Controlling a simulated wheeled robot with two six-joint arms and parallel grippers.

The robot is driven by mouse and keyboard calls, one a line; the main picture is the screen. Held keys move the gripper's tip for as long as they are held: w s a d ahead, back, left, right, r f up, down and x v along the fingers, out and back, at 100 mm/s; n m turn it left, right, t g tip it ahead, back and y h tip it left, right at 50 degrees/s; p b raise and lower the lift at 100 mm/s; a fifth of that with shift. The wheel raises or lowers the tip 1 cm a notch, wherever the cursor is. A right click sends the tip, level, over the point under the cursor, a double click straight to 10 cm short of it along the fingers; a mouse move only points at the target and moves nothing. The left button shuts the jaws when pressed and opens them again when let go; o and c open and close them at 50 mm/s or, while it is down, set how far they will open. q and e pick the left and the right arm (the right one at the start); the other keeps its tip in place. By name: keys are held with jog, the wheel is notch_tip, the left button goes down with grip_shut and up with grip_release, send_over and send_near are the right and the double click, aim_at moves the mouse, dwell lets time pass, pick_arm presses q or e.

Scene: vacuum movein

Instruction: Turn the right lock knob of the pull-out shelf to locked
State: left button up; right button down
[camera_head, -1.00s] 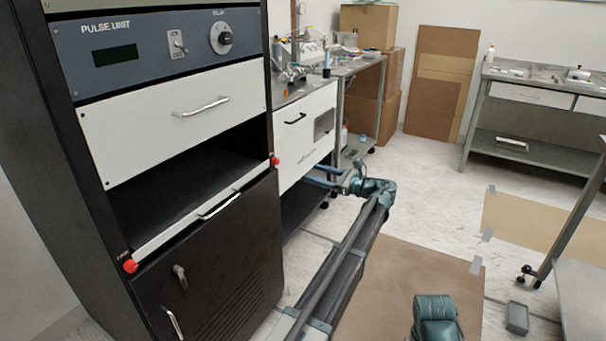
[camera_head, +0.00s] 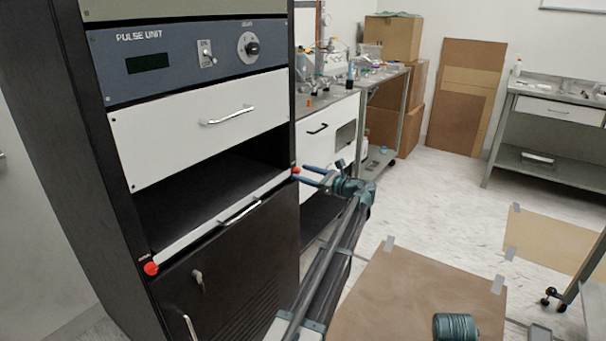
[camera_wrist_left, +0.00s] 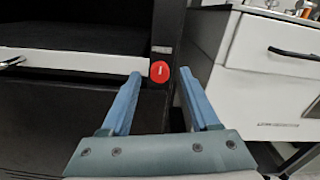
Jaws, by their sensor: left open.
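The right lock knob (camera_head: 295,170) is a small red disc at the right end of the pull-out shelf's white front edge (camera_head: 215,223). In the left wrist view the knob (camera_wrist_left: 160,71) shows a short, near-upright white mark on its face. My left gripper (camera_head: 302,173) is open, with its blue fingers pointing at the cabinet. In the wrist view its fingertips lie on either side of the knob, with gaps showing; contact is not visible. The left lock knob (camera_head: 151,268) is red, at the shelf's other end.
A white drawer (camera_head: 200,120) and a pulse unit panel (camera_head: 190,55) are above the shelf slot. A dark cabinet door (camera_head: 235,280) is below. A white drawer unit (camera_head: 325,135) stands close right of the cabinet. A brown floor sheet (camera_head: 410,295) lies at the lower right.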

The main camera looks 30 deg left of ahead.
pick_arm(q)
jog(key=shift+a, duration=0.45)
grip_shut()
